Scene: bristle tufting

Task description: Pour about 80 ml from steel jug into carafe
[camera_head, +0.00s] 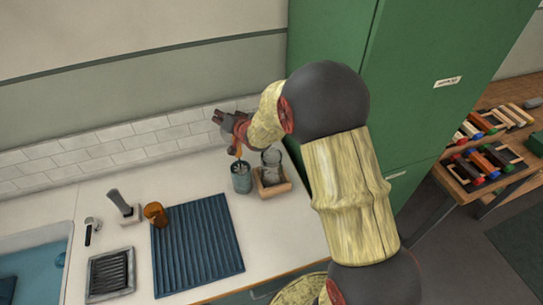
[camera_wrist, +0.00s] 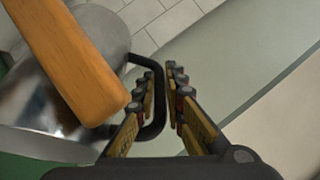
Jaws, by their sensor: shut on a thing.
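My gripper (camera_wrist: 165,95) is shut on the black handle of the steel jug (camera_wrist: 30,95), whose shiny body fills the left of the wrist view. In the head view my gripper (camera_head: 236,124) is raised near the tiled wall, and a small grey part of the jug (camera_head: 219,116) shows beside it. The jug's mouth and any liquid are hidden, and I cannot tell how far it is tilted. A clear glass vessel (camera_head: 271,157), apparently the carafe, stands in a wooden tray (camera_head: 273,190) below and right of my gripper. Its contents are too small to tell.
A teal-grey cup (camera_head: 241,179) with an orange stick stands left of the tray. A wooden bar (camera_wrist: 70,50) crosses the jug in the wrist view. A blue ribbed mat (camera_head: 196,245), amber cup (camera_head: 155,214) and sink (camera_head: 35,250) lie left. A green cabinet (camera_head: 410,90) stands right.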

